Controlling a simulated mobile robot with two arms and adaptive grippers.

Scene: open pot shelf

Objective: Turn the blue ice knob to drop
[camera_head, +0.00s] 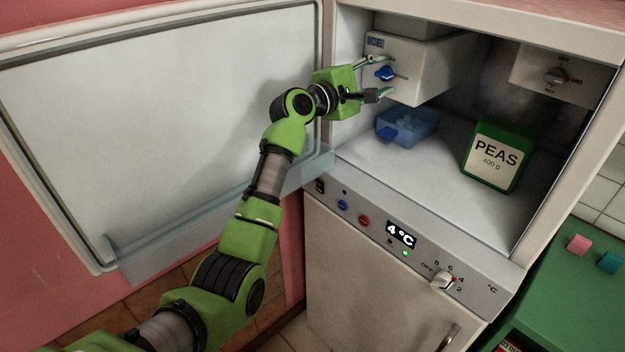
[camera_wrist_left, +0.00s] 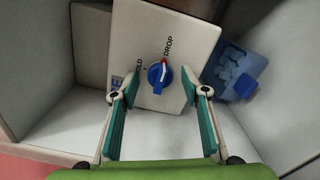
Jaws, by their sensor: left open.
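The blue ice knob (camera_head: 385,73) is on the front of a white ice box (camera_head: 425,68) at the upper left inside the open compartment. In the left wrist view the knob (camera_wrist_left: 158,77) has its bar near upright, its upper end by a red mark at the DROP label (camera_wrist_left: 168,46). The HOLD label (camera_wrist_left: 138,71) is to its left. My left gripper (camera_head: 379,77) is open in front of the box. Its fingers (camera_wrist_left: 160,94) stand on either side of the knob, apart from it. My right gripper is not in view.
A blue bin (camera_head: 412,122) sits below the ice box, with pale pieces seen in it in the wrist view. A green peas box (camera_head: 494,155) stands to the right. The open door (camera_head: 150,110) is at left. Another dial (camera_head: 556,76) is at upper right.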

